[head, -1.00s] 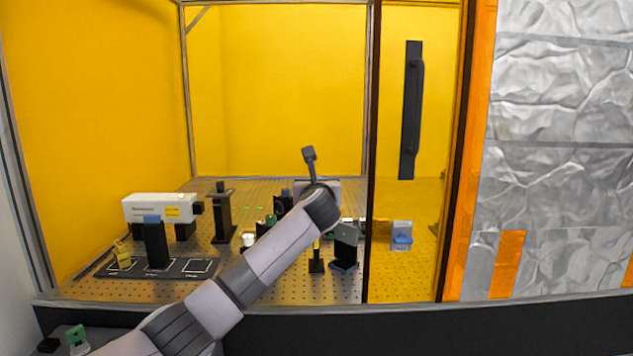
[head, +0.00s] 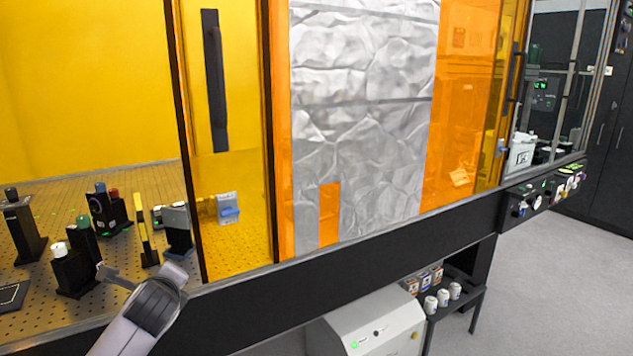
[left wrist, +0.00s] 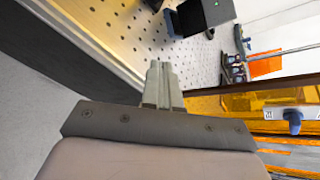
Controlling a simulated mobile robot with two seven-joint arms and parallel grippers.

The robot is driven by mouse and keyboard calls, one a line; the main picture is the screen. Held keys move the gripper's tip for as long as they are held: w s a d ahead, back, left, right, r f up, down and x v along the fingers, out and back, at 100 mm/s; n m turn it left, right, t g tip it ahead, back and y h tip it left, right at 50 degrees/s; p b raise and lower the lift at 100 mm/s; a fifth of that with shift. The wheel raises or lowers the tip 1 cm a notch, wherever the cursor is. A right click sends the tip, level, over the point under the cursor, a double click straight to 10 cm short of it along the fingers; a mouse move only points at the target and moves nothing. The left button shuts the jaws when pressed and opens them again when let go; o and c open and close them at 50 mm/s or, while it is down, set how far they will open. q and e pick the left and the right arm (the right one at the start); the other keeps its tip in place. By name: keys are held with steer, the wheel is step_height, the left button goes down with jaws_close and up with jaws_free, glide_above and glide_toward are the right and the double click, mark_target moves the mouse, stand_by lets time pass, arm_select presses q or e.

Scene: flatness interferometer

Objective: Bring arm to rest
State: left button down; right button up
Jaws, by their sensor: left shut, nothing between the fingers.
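My left arm (head: 140,315) comes in at the bottom left of the head view, its wrist end at the front edge of the optical table. My left gripper (left wrist: 162,84) is in the left wrist view, its two pale fingers closed together with nothing between them. The fingers appear over the front rim of the perforated table (left wrist: 112,25), apart from any part. My right arm and gripper are in neither view.
Black optic mounts (head: 75,270) and a yellow post (head: 143,228) stand on the table near my left wrist. An orange sliding panel (head: 245,215) and a crinkled foil panel (head: 365,120) are to the right. A white box (head: 375,325) stands below the bench.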

arm_select(q)
steer(key=s+d+f+n+g+h, duration=0.4)
steer(key=s+f+n, duration=0.5)
steer(key=s+f, duration=0.6)
steer(key=s+d+f+n+g+h, duration=0.15)
steer(key=s+n, duration=0.45)
steer(key=s, duration=0.6)
steer(key=s+d+n+g, duration=0.1)
steer(key=s+n+g, duration=0.35)
steer(key=s, duration=0.85)
steer(key=w+d+f+t+h, duration=0.1)
steer(key=w+d+f+t, duration=0.2)
steer(key=w+f+t, duration=0.4)
steer(key=shift+f+t+h, duration=0.35)
steer(key=shift+f+t, duration=0.35)
steer(key=shift+f, duration=0.3)
steer(key=shift+n, duration=0.25)
